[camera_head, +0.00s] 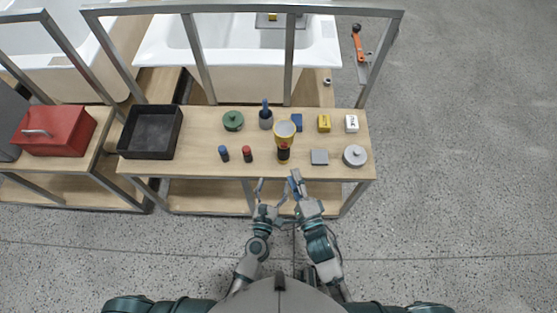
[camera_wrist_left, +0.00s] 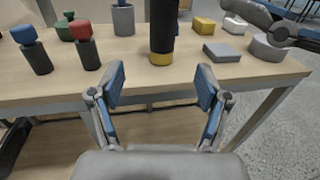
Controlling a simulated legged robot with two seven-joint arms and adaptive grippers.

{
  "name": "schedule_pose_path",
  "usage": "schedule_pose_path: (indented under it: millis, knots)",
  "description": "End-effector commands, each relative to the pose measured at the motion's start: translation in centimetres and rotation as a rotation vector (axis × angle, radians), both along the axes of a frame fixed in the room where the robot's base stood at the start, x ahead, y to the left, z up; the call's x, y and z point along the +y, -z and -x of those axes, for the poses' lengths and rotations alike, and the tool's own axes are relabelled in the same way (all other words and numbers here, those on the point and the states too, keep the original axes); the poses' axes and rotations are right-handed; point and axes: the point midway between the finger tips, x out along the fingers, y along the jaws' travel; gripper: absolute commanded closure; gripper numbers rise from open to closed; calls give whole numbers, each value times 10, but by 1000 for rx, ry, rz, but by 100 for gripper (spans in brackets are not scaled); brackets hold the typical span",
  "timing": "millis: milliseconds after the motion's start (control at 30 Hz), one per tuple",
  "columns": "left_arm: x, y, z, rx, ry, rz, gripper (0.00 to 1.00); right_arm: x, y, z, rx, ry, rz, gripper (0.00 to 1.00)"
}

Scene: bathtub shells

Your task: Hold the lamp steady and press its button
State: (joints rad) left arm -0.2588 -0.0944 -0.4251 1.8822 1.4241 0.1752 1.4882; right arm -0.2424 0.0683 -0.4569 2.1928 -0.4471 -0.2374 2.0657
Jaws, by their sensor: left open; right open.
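The lamp (camera_head: 284,153) stands upright near the front edge of the wooden table, with a yellow top and a dark body. In the left wrist view its black body and yellow base (camera_wrist_left: 161,58) show, while its top is cut off. I cannot make out its button. My left gripper (camera_head: 272,187) is open and empty in front of the table edge; in the wrist view its spread fingers (camera_wrist_left: 161,84) point towards the lamp without touching it. My right gripper (camera_head: 295,181) is open, beside the left one, also short of the table.
Left of the lamp stand red-topped (camera_head: 247,154) and blue-topped (camera_head: 223,153) cylinders. A grey block (camera_head: 319,157) and a round lidded tin (camera_head: 355,155) sit to its right. A black tray (camera_head: 152,152) is at the table's left. A metal frame rises behind the table.

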Motion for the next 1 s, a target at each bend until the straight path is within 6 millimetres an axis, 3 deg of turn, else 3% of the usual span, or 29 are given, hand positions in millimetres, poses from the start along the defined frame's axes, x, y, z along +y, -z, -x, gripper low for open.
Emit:
schedule_pose_path:
  millis: [300, 533, 733, 1000]
  knots:
    - [-13, -2, -71, -3, 0, 4, 24, 1, 0, 0, -1, 0, 2, 58]
    - [-20, -1, -113, -4, 2, 3, 24, 4, 0, 1, 0, 0, 4, 58]
    - [-26, -1, -132, -2, 3, -1, 24, 1, 0, 1, -1, 0, 2, 58]
    - [-27, -1, -136, -2, 1, -1, 24, 1, 0, 1, -1, 0, 2, 58]
